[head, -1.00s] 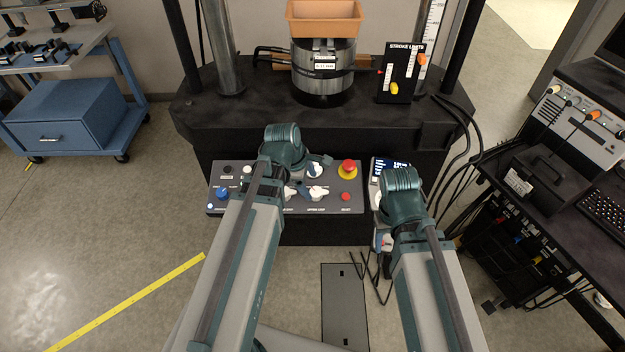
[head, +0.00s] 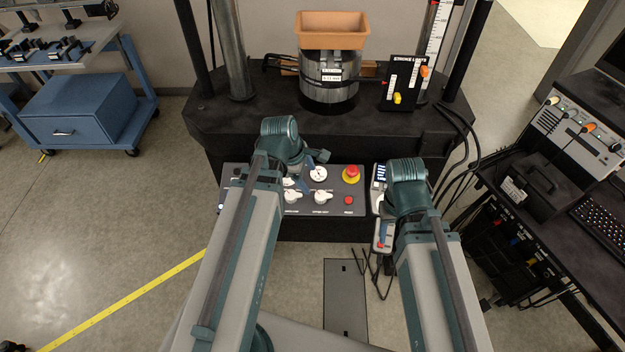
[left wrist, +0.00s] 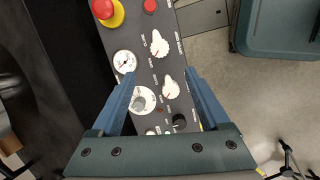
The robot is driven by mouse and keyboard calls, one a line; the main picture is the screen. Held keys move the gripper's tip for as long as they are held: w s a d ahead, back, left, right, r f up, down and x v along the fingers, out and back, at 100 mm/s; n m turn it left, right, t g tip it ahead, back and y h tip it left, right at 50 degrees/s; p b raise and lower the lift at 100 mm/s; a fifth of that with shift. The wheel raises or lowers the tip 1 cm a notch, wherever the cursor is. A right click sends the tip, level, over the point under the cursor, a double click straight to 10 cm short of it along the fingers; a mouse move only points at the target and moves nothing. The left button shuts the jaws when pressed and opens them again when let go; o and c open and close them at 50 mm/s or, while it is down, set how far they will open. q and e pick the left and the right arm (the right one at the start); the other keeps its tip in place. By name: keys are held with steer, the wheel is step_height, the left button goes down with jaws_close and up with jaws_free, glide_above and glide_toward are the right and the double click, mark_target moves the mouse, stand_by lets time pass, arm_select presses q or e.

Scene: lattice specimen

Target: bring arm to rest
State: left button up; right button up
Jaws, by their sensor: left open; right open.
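My left gripper (head: 312,172) is above the grey control panel (head: 345,205) on the front of the test machine. In the left wrist view its two blue fingers (left wrist: 160,78) stand apart with nothing between them but a view of the panel's dials and knobs below. My right gripper (head: 384,236) points down at the panel's right end, beside the small pendant with a screen (head: 379,174). It is mostly hidden by my own wrist, and I see nothing held in it.
The panel carries a red emergency button (head: 351,174), white knobs (head: 321,197) and a red button (head: 348,200). An orange tray (head: 332,30) sits on the machine's cylinder (head: 328,80). A black bench (head: 555,205) is at right, a blue cart (head: 75,110) at left. Black cables hang nearby.

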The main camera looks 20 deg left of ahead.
arm_select(q)
steer(key=s+d+m+g+y, duration=0.1)
steer(key=s+d+m, duration=0.4)
steer(key=m, duration=0.6)
steer(key=s+d+f+m+g+y, duration=0.1)
steer(key=s+d+m+g+y, duration=0.1)
steer(key=s+d+m, duration=0.3)
steer(key=d+m, duration=0.3)
steer(key=m, duration=0.3)
steer(key=shift+s+d+m, duration=0.2)
steer(key=shift+d+m, duration=0.05)
steer(key=shift+m, duration=0.05)
